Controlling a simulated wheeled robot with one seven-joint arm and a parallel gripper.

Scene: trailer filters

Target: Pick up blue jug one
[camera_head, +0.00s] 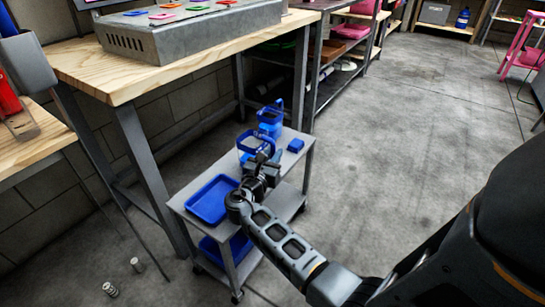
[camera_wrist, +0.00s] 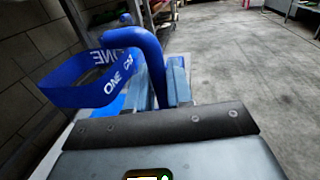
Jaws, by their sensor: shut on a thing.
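Blue jug one (camera_wrist: 75,80), with "ONE" in white letters on it, fills the left of the wrist view. Its thick curved handle (camera_wrist: 140,45) runs between the two fingers of my gripper (camera_wrist: 166,85), which is shut on it. In the head view the jug (camera_head: 244,142) is at the middle of the small grey cart, just beyond my gripper (camera_head: 262,165). The jug's lower part is partly hidden by my gripper, and I cannot tell whether its base touches the cart top.
On the cart (camera_head: 180,204) are a blue tray (camera_head: 211,200) at the near end, a second blue jug (camera_head: 270,117) at the far end and a small blue box (camera_head: 296,145). A wooden workbench (camera_head: 100,75) stands close on the left. The floor to the right is clear.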

